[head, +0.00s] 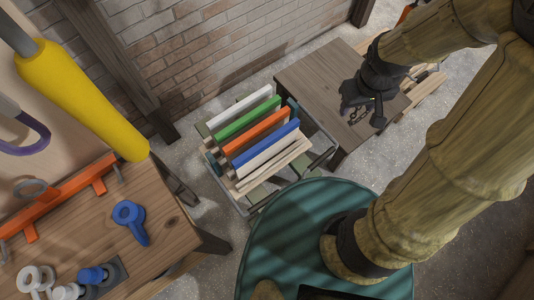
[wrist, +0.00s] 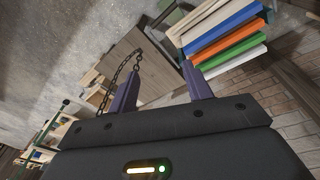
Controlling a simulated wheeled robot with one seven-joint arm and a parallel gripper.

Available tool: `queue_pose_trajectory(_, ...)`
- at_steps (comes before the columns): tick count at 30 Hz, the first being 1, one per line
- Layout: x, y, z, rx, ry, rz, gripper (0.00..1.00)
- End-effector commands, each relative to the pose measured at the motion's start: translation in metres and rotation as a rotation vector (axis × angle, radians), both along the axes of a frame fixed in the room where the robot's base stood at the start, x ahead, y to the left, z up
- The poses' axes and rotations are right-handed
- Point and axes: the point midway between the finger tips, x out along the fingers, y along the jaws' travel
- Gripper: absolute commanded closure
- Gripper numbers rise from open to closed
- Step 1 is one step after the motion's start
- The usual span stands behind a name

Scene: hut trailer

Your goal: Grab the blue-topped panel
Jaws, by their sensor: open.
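The blue-topped panel (head: 266,143) stands in a rack (head: 243,186) on the floor, beside panels with orange, green and white tops. It is the front one of the coloured panels in the head view. In the wrist view the blue-topped panel (wrist: 222,30) lies at the upper right, beyond my fingers. My gripper (wrist: 160,95) is open, with its two purple fingers apart and nothing between them. In the head view my gripper (head: 358,110) hangs over the small wooden table, to the right of the rack and apart from the panels.
The small wooden table (head: 310,80) stands right beside the rack. A workbench (head: 160,215) at the left carries an orange clamp (head: 65,195) and a blue tool (head: 131,220). A brick wall (head: 190,45) is behind the rack. A dark chain (wrist: 122,72) hangs near my fingers.

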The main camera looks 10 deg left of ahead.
Motion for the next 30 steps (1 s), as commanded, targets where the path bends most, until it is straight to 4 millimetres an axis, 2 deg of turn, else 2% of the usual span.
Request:
queue_pose_trajectory(1,0.008,0.011,-0.026,-0.020,0.032,0.126,0.50)
queue_pose_trajectory(9,0.042,0.078,-0.123,-0.078,0.155,0.892,0.50)
queue_pose_trajectory(18,0.059,0.170,-0.232,-0.031,0.158,1.677,0.50)
queue_pose_trajectory(21,0.061,0.196,-0.257,-0.010,0.128,1.868,0.50)
queue_pose_trajectory(24,0.062,0.212,-0.270,0.000,0.102,1.986,0.50)
queue_pose_trajectory(30,0.061,0.219,-0.272,0.001,0.089,2.041,0.50)
